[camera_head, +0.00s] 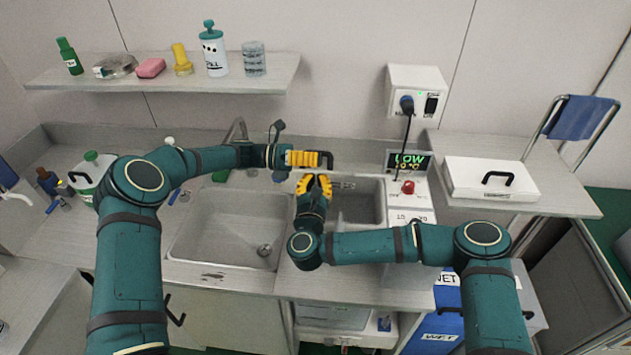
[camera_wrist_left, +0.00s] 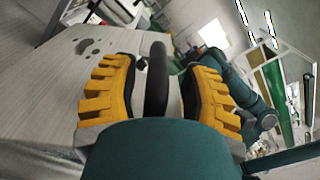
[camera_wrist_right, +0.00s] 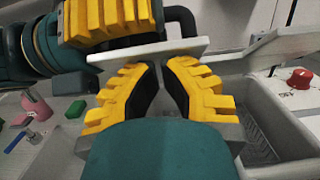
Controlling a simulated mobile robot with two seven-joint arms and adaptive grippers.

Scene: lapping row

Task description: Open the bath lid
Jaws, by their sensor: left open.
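The bath (camera_head: 362,208) is the basin right of the sink, beside a panel with a red knob (camera_head: 408,187); its inside partly shows. A pale plate, seemingly the bath lid (camera_wrist_right: 150,51), crosses just beyond my right fingertips in the right wrist view. A black handle (camera_wrist_left: 157,80) stands between the fingers of my left gripper (camera_head: 308,159). These fingers are open, with a gap on each side of the handle. My right gripper (camera_head: 315,184) points up below the left one, fingertips nearly together. I cannot tell whether it touches the plate.
A white box-like piece with a black handle (camera_head: 490,180) lies on the right side table. The empty sink (camera_head: 230,230) is left of the bath. A power box (camera_head: 416,92) with a cable hangs behind. A shelf (camera_head: 165,75) holds bottles.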

